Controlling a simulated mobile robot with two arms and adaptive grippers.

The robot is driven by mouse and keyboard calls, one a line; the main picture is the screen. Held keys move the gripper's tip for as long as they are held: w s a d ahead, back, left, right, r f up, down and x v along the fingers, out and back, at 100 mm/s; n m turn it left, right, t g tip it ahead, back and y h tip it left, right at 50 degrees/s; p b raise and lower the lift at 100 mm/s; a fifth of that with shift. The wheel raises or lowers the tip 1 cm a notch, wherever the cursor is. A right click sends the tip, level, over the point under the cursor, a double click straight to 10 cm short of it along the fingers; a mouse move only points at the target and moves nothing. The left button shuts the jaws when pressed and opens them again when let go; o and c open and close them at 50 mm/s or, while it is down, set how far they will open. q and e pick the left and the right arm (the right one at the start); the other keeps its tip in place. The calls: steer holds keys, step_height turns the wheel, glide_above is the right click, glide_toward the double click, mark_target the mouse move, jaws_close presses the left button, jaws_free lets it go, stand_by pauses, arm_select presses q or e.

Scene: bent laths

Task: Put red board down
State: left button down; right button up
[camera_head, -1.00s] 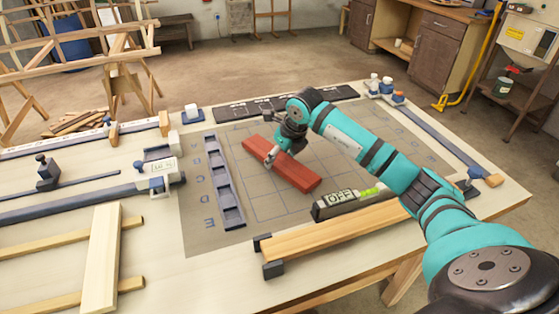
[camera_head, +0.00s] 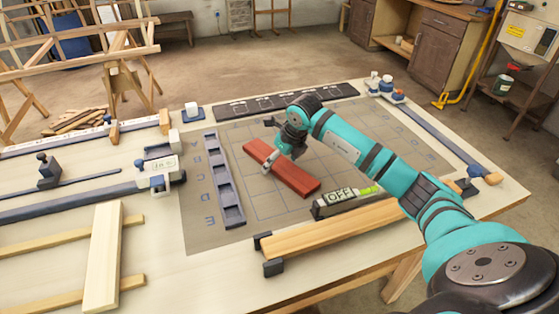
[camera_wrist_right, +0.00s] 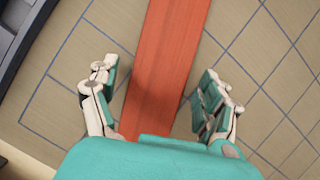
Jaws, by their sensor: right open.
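The red board (camera_head: 284,171) lies on the gridded mat (camera_head: 235,241) in the middle of the workbench. It runs diagonally from upper left to lower right in the head view. My right gripper (camera_head: 268,170) is at the board, with its fingers spread. In the right wrist view the red board (camera_wrist_right: 165,70) passes between the two open fingers of the right gripper (camera_wrist_right: 155,100), with a gap on each side. My left gripper is not in view.
A slotted dark tray (camera_head: 224,180) stands left of the board. A box reading OFF (camera_head: 347,201) and a clamped wooden lath (camera_head: 335,229) lie in front. Clamps (camera_head: 158,175) and pale laths (camera_head: 101,260) fill the left side. A dark strip (camera_head: 285,103) lies behind.

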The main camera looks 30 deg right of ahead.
steer(key=v, duration=1.1)
steer(key=shift+s+r+b, duration=0.2)
steer(key=shift+r+b, duration=0.15)
steer(key=shift+b, duration=0.1)
